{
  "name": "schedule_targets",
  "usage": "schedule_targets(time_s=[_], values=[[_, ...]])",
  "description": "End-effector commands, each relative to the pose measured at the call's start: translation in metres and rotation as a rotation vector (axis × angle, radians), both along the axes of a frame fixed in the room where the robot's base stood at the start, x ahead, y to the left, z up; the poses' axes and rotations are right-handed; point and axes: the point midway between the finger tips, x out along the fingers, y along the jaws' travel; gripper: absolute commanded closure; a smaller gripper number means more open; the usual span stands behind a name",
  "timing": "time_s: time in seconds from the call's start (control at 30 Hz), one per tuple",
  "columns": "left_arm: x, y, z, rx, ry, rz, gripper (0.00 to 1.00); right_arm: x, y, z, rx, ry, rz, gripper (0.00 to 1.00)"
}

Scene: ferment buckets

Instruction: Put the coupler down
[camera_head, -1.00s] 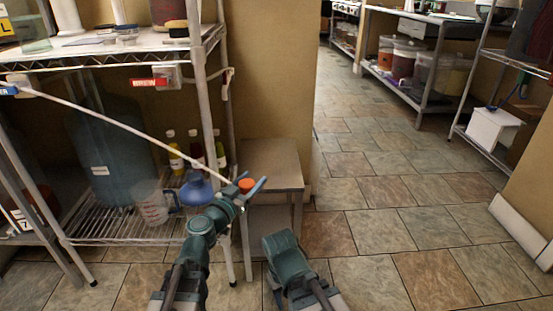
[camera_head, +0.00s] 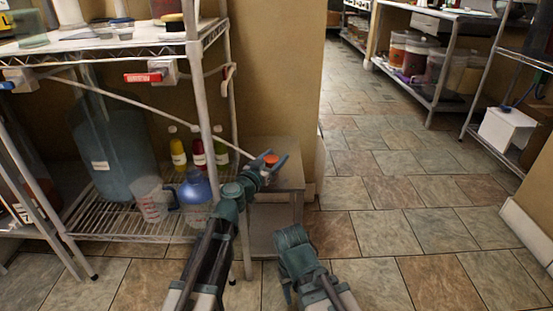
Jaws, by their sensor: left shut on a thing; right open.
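My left gripper (camera_head: 272,168) is shut on the coupler (camera_head: 271,160), a small orange-red piece. A long thin white hose (camera_head: 150,108) runs from the upper left of the rack to this gripper. The coupler appears over the top of a small grey stand (camera_head: 292,176). I cannot tell whether it touches that top. My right gripper (camera_head: 287,290) is lower, in front of the stand, pointing down and open. Its fingers are mostly hidden by its own body.
The wire rack (camera_head: 110,222) at left holds a large blue container (camera_head: 108,145), several bottles, a measuring jug (camera_head: 152,203) and a round blue vessel (camera_head: 196,188). A red-handled valve (camera_head: 150,77) hangs under its upper shelf. The tiled floor (camera_head: 390,230) at right is clear.

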Motion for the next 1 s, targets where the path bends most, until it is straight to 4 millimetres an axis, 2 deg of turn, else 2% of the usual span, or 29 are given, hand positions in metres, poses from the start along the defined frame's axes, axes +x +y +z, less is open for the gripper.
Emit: schedule_targets(time_s=[0.03, 0.37, 0.4, 0.53, 0.57, 0.93, 1.0], values=[[-0.002, 0.000, -0.005, 0.000, 0.000, 0.001, 1.00, 0.000, 0.000, -0.005, 0.000, 0.000, 0.001, 0.50], [-0.002, 0.000, -0.007, 0.000, 0.000, 0.001, 1.00, 0.000, 0.000, -0.007, 0.000, 0.000, 0.000, 0.50], [-0.002, 0.000, -0.006, 0.000, 0.000, 0.001, 0.37, 0.000, 0.000, -0.006, 0.000, 0.000, 0.000, 0.50], [-0.002, 0.000, -0.006, 0.000, 0.000, 0.001, 0.13, 0.000, 0.000, -0.006, 0.000, 0.000, 0.000, 0.50], [-0.002, 0.000, -0.006, 0.000, 0.000, 0.001, 0.10, 0.000, 0.000, -0.006, 0.000, 0.000, 0.000, 0.50], [-0.003, 0.000, 0.000, 0.000, 0.000, 0.001, 0.10, 0.000, 0.000, 0.000, 0.000, 0.000, 0.000, 0.50], [-0.014, 0.006, -0.003, 0.000, 0.000, 0.002, 0.10, 0.000, 0.000, -0.003, 0.000, 0.000, 0.000, 0.50]])
